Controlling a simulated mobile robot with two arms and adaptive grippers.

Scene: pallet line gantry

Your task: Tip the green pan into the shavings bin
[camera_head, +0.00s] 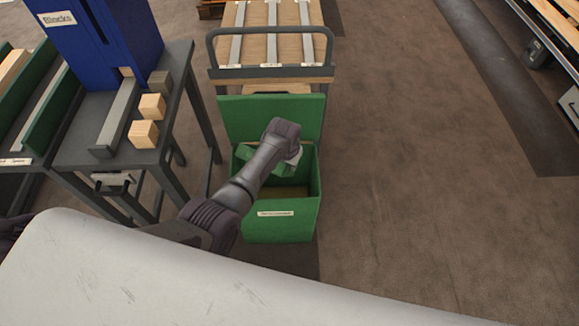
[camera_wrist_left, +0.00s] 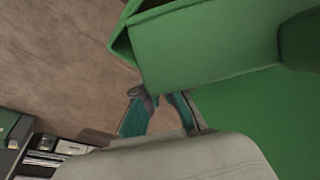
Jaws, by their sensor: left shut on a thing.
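The shavings bin (camera_head: 282,228) is a green box with a pale label on its front and its lid raised at the back, in the head view. My left arm reaches over its open mouth. My left gripper (camera_head: 290,161) points down there and is shut on the green pan (camera_head: 248,154). Only a small part of the pan shows, beside the wrist; my arm hides the rest, and its tilt and contents cannot be told. Green surfaces fill the upper right of the left wrist view, but pan and bin are hard to tell apart there. My right gripper is not in view.
A dark table (camera_head: 70,147) at the left holds a blue blocks dispenser (camera_head: 110,45) and several wooden blocks (camera_head: 144,133). A cart (camera_head: 270,72) with a grey handle stands behind the bin. The floor (camera_head: 430,180) right of the bin is clear.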

